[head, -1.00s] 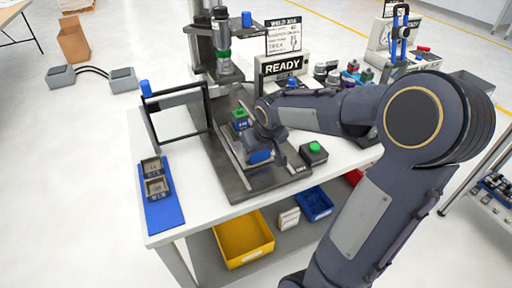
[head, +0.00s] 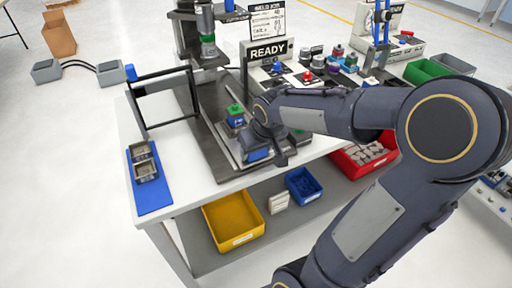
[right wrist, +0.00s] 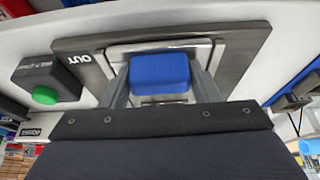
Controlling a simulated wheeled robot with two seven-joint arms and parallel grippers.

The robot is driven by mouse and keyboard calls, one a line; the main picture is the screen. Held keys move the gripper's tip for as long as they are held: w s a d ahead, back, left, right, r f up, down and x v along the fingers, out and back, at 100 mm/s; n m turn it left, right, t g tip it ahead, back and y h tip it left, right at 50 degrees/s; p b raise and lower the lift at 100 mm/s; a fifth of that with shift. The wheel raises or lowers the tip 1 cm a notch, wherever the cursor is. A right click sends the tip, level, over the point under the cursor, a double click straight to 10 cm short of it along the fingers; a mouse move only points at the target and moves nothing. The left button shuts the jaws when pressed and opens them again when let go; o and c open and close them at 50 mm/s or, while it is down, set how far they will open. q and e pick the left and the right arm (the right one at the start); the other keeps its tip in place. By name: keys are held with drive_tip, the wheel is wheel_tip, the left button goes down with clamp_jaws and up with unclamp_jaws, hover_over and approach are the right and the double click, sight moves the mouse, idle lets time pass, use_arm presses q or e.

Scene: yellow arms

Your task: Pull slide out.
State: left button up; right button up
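The slide (head: 222,126) is a pale metal carriage on a dark base plate (head: 221,171) at the front of the table. My right gripper (head: 268,155) is at that handle. In the right wrist view the blue handle (right wrist: 160,74) lies between the two fingers (right wrist: 161,88), which appear shut on its sides. The word OUT (right wrist: 80,59) is printed on the plate beside the slide. My left gripper is not in view.
A green button box (right wrist: 46,90) is beside the plate. A black frame (head: 137,104) and a blue mat with trays (head: 152,202) are on the left. A READY sign (head: 268,51) stands behind. A yellow bin (head: 233,238) and blue bin (head: 303,187) are below.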

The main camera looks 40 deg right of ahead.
drive_tip(key=o, duration=0.4)
drive_tip(key=shift+s, duration=0.3)
drive_tip(key=shift+w, duration=0.15)
drive_tip(key=shift+r, duration=0.35)
drive_tip(key=v, duration=0.7)
drive_tip(key=shift+p, duration=0.4)
